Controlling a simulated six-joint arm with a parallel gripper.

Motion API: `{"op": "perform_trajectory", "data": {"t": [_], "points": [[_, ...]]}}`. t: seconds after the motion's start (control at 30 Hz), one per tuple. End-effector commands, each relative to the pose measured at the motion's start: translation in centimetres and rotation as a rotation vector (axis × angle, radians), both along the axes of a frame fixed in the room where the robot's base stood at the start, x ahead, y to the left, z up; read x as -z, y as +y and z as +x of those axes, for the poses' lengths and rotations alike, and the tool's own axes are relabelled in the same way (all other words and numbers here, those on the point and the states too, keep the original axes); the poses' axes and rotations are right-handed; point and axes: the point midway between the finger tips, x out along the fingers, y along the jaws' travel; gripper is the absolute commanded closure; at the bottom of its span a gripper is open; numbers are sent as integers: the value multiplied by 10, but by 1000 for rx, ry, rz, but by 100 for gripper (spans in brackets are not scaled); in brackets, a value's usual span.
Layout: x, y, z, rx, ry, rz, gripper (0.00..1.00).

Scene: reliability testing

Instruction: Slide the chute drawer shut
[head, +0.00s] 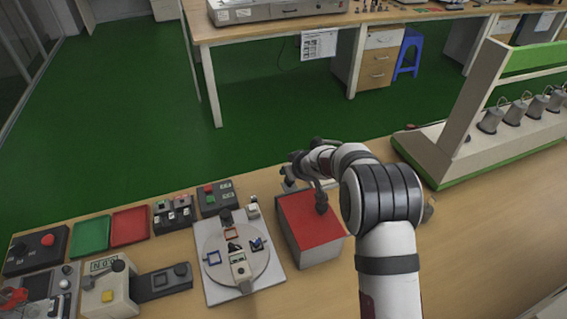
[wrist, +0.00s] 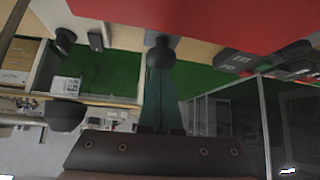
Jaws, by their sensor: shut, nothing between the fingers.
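A box with a red top (head: 309,217) and pale grey sides stands on the bench near the middle of the head view. Its red top also fills the upper edge of the wrist view (wrist: 240,22). I cannot make out for certain which part is the chute drawer; my arm covers the box's back right side. My gripper (head: 321,208) points down at the right part of the red top, its fingers together and empty. Whether it touches the top is unclear. In the wrist view the dark fingertip (wrist: 160,55) shows close to the red edge.
Left of the box is a white plate with a round turntable (head: 214,262) carrying small parts. Red (head: 130,226) and green (head: 90,236) trays and control boxes lie farther left. A white and green rack (head: 465,150) stands right. Bare bench lies right of my arm.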

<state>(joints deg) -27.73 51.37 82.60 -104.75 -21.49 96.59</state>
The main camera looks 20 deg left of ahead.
Motion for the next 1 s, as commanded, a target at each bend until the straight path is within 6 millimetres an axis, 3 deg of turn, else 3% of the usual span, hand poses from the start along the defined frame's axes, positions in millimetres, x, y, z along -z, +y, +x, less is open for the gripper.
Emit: {"op": "perform_trajectory", "data": {"t": [0.33, 0.63, 1.0], "points": [[0, -2, -1, 1, -1, 0, 100], [0, -32, -32, 1, 3, 1, 100], [3, -37, -35, 1, 5, -4, 100]]}}
